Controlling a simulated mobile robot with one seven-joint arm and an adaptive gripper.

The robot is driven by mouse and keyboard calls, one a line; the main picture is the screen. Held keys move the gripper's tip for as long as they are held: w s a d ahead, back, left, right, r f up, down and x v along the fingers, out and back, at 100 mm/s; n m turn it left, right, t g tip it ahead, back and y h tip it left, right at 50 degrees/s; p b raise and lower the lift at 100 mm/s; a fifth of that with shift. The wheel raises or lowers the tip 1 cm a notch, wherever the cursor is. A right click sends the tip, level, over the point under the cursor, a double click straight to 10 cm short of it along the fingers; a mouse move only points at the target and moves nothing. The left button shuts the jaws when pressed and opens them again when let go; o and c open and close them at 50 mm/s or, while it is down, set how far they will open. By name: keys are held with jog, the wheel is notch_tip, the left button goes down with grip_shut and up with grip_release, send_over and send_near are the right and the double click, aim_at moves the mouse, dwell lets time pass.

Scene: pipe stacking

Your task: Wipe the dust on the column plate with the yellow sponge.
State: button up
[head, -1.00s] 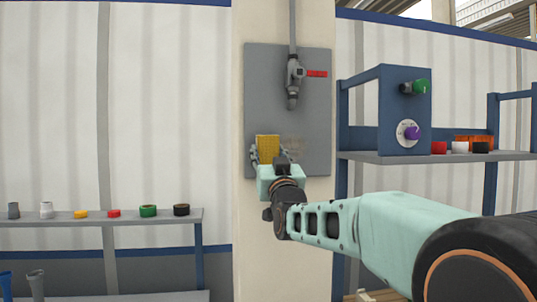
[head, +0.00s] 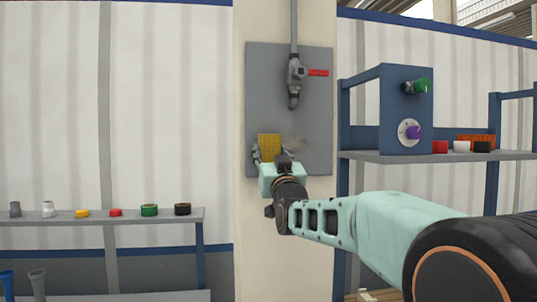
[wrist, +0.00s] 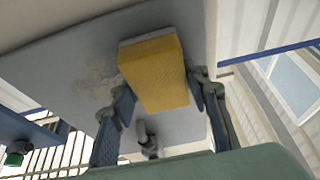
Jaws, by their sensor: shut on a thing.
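The yellow sponge (head: 269,147) is at the lower left of the grey column plate (head: 268,90). My gripper (head: 269,157) is shut on the sponge, with one finger on each side, as the wrist view also shows for the sponge (wrist: 158,75). The sponge is at or very near the plate's face; I cannot tell if it touches. A faint brownish dust patch (head: 295,145) lies on the plate just right of the sponge. In the wrist view the dust (wrist: 98,78) shows left of the sponge.
A grey pipe with a red-handled valve (head: 296,72) is fixed on the plate above the sponge. A blue panel (head: 405,110) with green and purple knobs stands on a shelf at right. A left shelf (head: 120,216) holds several small coloured parts.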

aim_at(315, 146)
jog(key=shift+w+d+b, duration=0.3)
jog(key=shift+d+b, duration=0.1)
jog(key=shift+d, duration=0.7)
jog(key=shift+w+d+b, duration=0.35)
jog(key=shift+d, duration=0.75)
jog(key=shift+w+d+b, duration=0.3)
jog(key=shift+d+b, duration=0.1)
jog(key=shift+d, duration=0.7)
jog(key=shift+w+d+f+p, duration=0.1)
jog(key=shift+w+d, duration=0.25)
jog(key=shift+d, duration=0.8)
jog(key=shift+w+d+r+p, duration=0.15)
jog(key=shift+w+d, duration=0.2)
jog(key=shift+d, duration=0.85)
jog(key=shift+w+d+f+p, duration=0.15)
jog(key=shift+w+d, duration=0.2)
jog(key=shift+d, duration=0.8)
jog(key=shift+a, duration=0.1)
